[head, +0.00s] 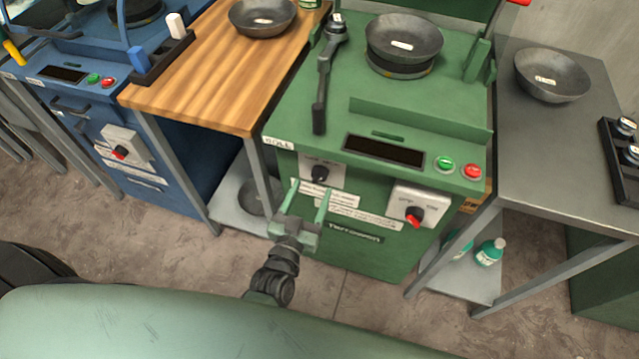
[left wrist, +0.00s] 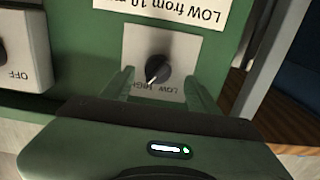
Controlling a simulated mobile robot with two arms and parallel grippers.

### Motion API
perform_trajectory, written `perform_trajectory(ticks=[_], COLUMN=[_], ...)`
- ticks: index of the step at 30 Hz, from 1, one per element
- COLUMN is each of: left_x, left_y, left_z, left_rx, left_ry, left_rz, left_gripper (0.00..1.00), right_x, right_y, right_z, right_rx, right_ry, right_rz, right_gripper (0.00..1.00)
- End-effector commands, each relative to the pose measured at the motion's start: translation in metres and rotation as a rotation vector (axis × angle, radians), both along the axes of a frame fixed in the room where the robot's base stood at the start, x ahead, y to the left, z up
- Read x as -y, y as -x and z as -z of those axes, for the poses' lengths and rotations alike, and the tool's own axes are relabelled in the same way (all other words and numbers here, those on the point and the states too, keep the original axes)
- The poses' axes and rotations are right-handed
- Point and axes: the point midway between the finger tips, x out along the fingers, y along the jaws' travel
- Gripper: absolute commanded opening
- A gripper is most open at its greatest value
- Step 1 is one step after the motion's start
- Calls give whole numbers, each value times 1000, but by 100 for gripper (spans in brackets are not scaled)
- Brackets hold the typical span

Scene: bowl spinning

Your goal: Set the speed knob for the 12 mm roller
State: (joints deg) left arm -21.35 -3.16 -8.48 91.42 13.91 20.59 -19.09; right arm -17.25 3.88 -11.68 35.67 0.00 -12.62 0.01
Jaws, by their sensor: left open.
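The speed knob (head: 320,173) is a black knob on a pale plate on the front of the green machine. In the left wrist view the knob (left wrist: 158,69) shows upside down, with LOW and HIGH lettering beside it. Its white mark points down and slightly left in that view, toward the HIGH lettering. My left gripper (head: 310,187) is open and empty, just in front of the plate. In the left wrist view its fingertips (left wrist: 158,77) lie on either side of the knob, apart from it as far as I can see. My right gripper is not in view.
A label in the wrist view (left wrist: 180,12) reads "LOW from 10 m", cut off. A red-pointer switch (head: 413,215) sits right of the knob. Green (head: 444,163) and red (head: 472,172) buttons are above it. A wooden table (head: 205,75) and grey table (head: 560,130) flank the machine.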

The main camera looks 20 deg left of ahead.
Motion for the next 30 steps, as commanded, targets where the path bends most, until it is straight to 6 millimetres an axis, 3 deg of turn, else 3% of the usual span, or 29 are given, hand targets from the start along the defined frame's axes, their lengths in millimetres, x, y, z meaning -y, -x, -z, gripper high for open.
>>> perform_trajectory(ticks=[7,18,24,25,30], left_x=[2,2,2,2,2], left_y=[-33,-40,-40,-40,-39], left_z=[0,1,1,1,1], left_rx=[-1,-3,-3,-3,-3], left_ry=[0,0,0,0,8], left_rz=[1,1,1,1,1], left_gripper=[60,60,5,0,0], right_x=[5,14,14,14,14], right_y=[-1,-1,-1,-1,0], right_z=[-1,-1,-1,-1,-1], right_rx=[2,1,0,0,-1], right_ry=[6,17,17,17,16], right_rz=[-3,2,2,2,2], right_gripper=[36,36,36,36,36])
